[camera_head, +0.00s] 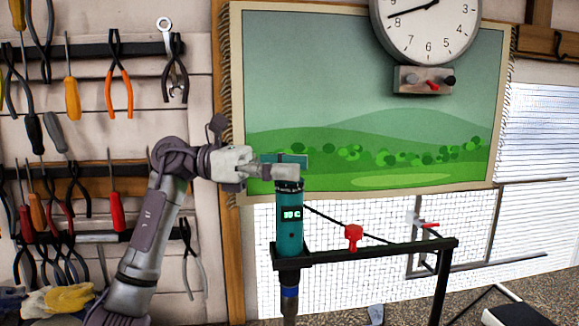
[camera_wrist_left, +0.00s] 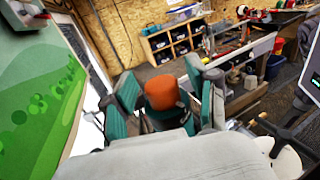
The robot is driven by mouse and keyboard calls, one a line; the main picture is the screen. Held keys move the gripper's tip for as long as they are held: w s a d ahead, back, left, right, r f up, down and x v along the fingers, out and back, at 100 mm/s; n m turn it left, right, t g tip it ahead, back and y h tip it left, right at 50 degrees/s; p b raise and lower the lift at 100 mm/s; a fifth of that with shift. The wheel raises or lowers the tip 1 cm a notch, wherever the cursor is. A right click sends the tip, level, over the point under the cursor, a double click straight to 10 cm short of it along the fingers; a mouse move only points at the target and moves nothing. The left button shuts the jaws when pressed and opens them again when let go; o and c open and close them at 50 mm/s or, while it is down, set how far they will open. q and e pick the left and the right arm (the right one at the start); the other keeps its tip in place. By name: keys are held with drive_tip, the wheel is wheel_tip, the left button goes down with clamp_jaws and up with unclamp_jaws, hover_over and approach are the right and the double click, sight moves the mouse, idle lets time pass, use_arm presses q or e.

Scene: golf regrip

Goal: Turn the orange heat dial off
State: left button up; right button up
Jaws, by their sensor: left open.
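The orange heat dial (camera_wrist_left: 162,92) is an upright orange knob in the left wrist view, between the two teal-padded fingers of my open left gripper (camera_wrist_left: 165,82). I cannot tell whether either finger touches it. In the head view the teal heat tool (camera_head: 290,232) stands upright with a small lit display reading a temperature. My left gripper (camera_head: 285,170) is at its top end, and the dial is hidden there. My right gripper is not in view.
A black metal frame (camera_head: 375,252) holds the tool and carries a red knob (camera_head: 353,237). A wall clock (camera_head: 425,28) hangs over a green landscape picture (camera_head: 375,130). Hand tools such as pliers (camera_head: 119,77) hang on the left wall.

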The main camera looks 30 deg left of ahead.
use_arm(q)
drive_tip(key=shift+a, duration=0.1)
drive_tip(key=v, duration=1.2)
